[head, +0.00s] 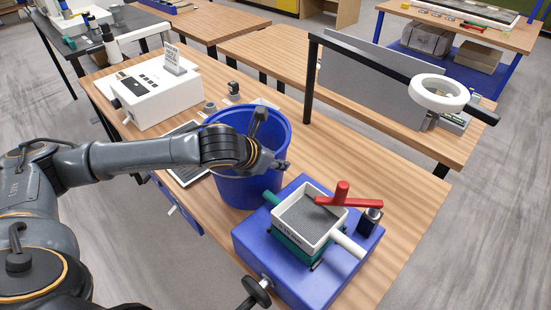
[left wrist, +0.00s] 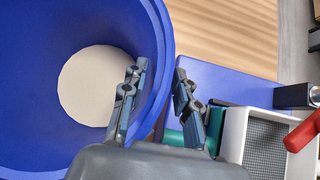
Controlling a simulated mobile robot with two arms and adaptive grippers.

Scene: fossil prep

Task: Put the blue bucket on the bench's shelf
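The blue bucket (head: 280,128) stands upright on the wooden bench near the middle of the head view. In the left wrist view I look into the bucket (left wrist: 60,30); its pale bottom shows and it looks empty. My left gripper (head: 277,163) is at the bucket's right rim. In the left wrist view its fingers (left wrist: 160,85) are apart, one inside the bucket and one outside, with the rim between them. I cannot tell whether either touches the wall. A blue lower shelf (head: 448,63) shows under a bench at the top right. My right gripper is not in view.
A blue machine (head: 250,240) with a sieve tray (head: 308,222) and red handle (head: 343,201) stands close right of the bucket. A white box (head: 157,103) is behind left. A ring lamp (head: 438,92) stands on the right. Boxes occupy part of the blue shelf.

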